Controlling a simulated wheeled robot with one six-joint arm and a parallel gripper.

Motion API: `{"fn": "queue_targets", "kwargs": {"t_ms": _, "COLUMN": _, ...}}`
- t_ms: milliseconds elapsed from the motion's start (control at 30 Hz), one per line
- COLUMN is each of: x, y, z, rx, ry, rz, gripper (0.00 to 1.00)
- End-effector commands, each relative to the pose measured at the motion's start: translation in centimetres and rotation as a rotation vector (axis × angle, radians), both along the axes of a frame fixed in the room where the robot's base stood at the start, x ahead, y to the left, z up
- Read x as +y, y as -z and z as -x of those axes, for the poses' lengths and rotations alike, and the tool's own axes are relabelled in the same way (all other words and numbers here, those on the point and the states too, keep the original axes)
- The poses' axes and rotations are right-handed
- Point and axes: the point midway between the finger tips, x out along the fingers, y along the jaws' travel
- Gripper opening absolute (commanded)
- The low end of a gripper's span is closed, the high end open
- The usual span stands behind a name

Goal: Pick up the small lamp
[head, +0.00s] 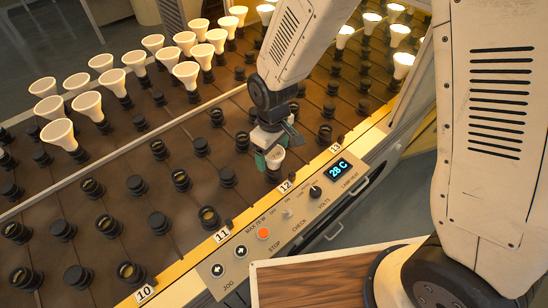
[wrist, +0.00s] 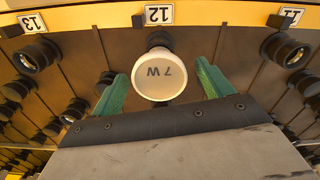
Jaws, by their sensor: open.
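The small lamp (wrist: 158,75) has a white round face marked "7 W". It sits in a dark socket in the row numbered 12. In the head view the lamp (head: 275,157) shows as a small white cup just under my gripper (head: 268,145). My gripper (wrist: 163,90) is open in the wrist view, with one green finger on each side of the lamp. Gaps show between the lamp and both fingers. The lamp's lower part is mostly hidden in both views.
Larger white lamps (head: 88,104) stand in several sockets at the back left, and lit ones (head: 403,62) at the back right. Empty sockets (head: 208,217) fill the front rows. A control panel (head: 290,215) lines the front edge near number plate 12 (head: 286,186). A wooden top (head: 320,280) lies at the lower right.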

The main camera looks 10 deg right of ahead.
Motion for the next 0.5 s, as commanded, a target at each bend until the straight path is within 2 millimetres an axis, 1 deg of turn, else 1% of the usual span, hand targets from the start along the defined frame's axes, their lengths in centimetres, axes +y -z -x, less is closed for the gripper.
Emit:
{"fn": "queue_targets", "kwargs": {"t_ms": 100, "x": 0.00, "y": 0.64, "z": 0.01, "rx": 0.000, "ry": 0.000, "rz": 0.000, "gripper": 0.79}}
{"fn": "queue_targets", "kwargs": {"t_ms": 267, "x": 0.02, "y": 0.63, "z": 0.01, "rx": -0.001, "ry": 0.000, "rz": -0.001, "gripper": 0.79}}
{"fn": "queue_targets", "kwargs": {"t_ms": 300, "x": 0.02, "y": 0.62, "z": 0.01, "rx": -0.001, "ry": 0.000, "rz": -0.001, "gripper": 0.76}}
{"fn": "queue_targets", "kwargs": {"t_ms": 367, "x": 0.03, "y": 0.61, "z": 0.00, "rx": -0.001, "ry": 0.000, "rz": -0.001, "gripper": 0.59}}
{"fn": "queue_targets", "kwargs": {"t_ms": 400, "x": 0.03, "y": 0.61, "z": 0.00, "rx": -0.001, "ry": 0.000, "rz": -0.001, "gripper": 0.48}}
{"fn": "queue_targets", "kwargs": {"t_ms": 467, "x": 0.03, "y": 0.60, "z": 0.00, "rx": -0.001, "ry": 0.000, "rz": -0.001, "gripper": 0.32}}
{"fn": "queue_targets", "kwargs": {"t_ms": 500, "x": 0.03, "y": 0.60, "z": 0.00, "rx": -0.001, "ry": 0.000, "rz": -0.001, "gripper": 0.30}}
